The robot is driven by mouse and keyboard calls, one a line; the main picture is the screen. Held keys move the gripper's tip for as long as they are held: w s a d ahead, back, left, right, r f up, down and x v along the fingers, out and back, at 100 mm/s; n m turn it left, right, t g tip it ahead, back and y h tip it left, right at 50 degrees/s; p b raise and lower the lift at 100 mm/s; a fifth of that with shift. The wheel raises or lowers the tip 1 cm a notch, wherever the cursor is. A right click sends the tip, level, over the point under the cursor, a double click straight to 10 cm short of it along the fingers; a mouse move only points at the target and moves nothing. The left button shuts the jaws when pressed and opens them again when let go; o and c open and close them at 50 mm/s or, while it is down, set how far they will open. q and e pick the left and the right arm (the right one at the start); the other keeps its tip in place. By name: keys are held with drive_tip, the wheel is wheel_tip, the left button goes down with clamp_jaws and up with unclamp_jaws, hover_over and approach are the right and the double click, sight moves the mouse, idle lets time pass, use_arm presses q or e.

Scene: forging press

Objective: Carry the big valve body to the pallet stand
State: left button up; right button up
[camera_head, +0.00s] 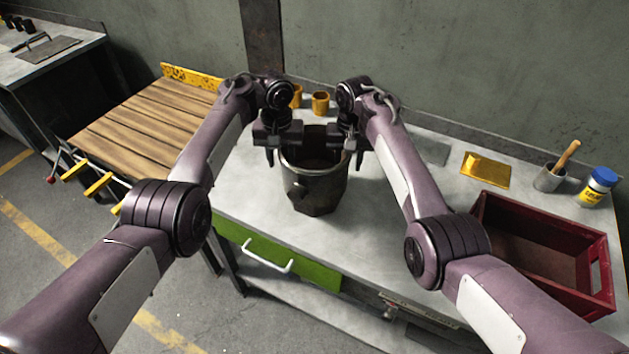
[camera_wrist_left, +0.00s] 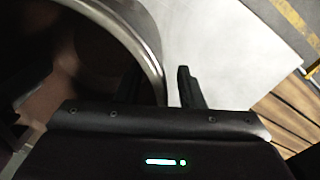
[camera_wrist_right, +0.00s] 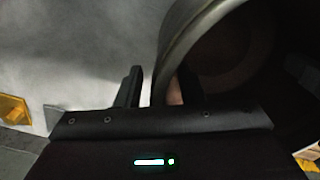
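The big valve body (camera_head: 314,190) is a dark metal, bucket-like part with a wide round rim, standing upright on the grey workbench. Its rim also shows in the left wrist view (camera_wrist_left: 152,55) and the right wrist view (camera_wrist_right: 178,40). My left gripper (camera_head: 283,156) is at the rim's left side, one finger inside and one outside, with a gap beside the outer finger. My right gripper (camera_head: 352,155) straddles the rim's right side likewise, also with a gap. Both look open. The pallet stand (camera_head: 150,120), topped with wooden slats, is at the left and its top is empty.
On the workbench (camera_head: 250,205) are yellow cups (camera_head: 320,103), a yellow block (camera_head: 485,169), a grey cup with a wooden handle (camera_head: 549,178), a blue-lidded jar (camera_head: 598,186) and a red crate (camera_head: 545,245). A yellow board (camera_head: 192,77) edges the stand's back.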

use_arm(q)
drive_tip(key=shift+f, duration=0.3)
use_arm(e)
drive_tip(key=shift+f, duration=0.25)
use_arm(q)
clamp_jaws()
use_arm(e)
clamp_jaws()
use_arm(q)
drive_tip(key=shift+r, duration=0.1)
use_arm(e)
drive_tip(key=shift+r, duration=0.1)
idle(0.5)
